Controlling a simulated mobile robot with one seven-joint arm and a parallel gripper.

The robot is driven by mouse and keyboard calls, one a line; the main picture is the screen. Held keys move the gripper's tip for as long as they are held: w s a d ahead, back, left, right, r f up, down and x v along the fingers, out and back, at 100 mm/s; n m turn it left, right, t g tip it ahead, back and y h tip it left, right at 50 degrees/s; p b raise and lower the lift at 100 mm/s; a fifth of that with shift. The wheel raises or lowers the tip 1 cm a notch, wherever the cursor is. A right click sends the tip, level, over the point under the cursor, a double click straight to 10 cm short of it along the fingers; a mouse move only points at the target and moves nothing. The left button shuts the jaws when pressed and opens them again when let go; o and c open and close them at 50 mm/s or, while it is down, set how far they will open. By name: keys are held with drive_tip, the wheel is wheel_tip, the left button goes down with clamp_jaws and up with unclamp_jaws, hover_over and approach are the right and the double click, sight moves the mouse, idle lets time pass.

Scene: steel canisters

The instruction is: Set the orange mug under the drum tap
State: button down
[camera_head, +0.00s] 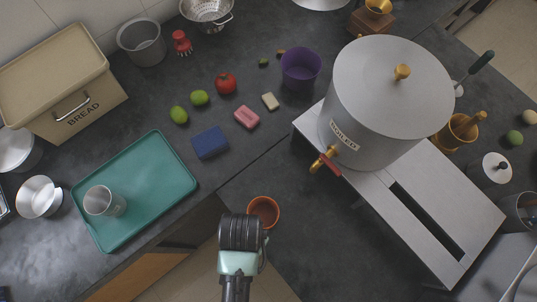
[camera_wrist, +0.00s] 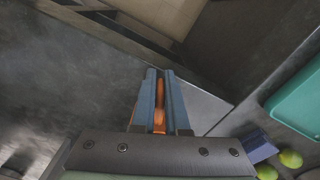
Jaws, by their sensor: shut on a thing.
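The orange mug (camera_head: 263,211) shows in the head view near the counter's front edge, its open top facing up. My gripper comes to it from below in that view, and my wrist hides the fingers. In the wrist view my gripper (camera_wrist: 161,88) is shut on a narrow orange part of the mug (camera_wrist: 159,108), between two blue fingers. Whether the mug touches the counter is unclear. The big grey drum (camera_head: 365,105) stands on a pale raised stand at right. Its brass tap (camera_head: 323,160) with a red lever points toward lower left, up and right of the mug.
The stand (camera_head: 415,215) has a dark slot. A green tray (camera_head: 170,170) with a metal cup (camera_head: 103,201) lies at left. A blue block (camera_head: 210,142), pink soap (camera_head: 247,117) and purple pot (camera_head: 300,68) lie behind the mug. Dark counter between mug and stand is clear.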

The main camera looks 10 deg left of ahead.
drive_tip(key=p, duration=0.1)
hover_over(296, 204)
drive_tip(key=s+a, duration=0.3)
drive_tip(key=shift+s+d+r, duration=0.1)
drive_tip(key=shift+s+d, duration=0.1)
drive_tip(key=shift+d, duration=0.05)
drive_tip(key=w+d, duration=0.1)
drive_tip(key=w, duration=0.1)
drive_tip(key=w+d+p, duration=0.1)
drive_tip(key=shift+w+d+f, duration=0.25)
drive_tip(key=shift+d+f, duration=0.05)
drive_tip(key=shift+f, duration=0.5)
drive_tip(key=shift+f, duration=0.1)
drive_tip(key=c, duration=0.9)
unclamp_jaws()
wheel_tip(296, 204, up, 12)
drive_tip(key=shift+r, duration=0.1)
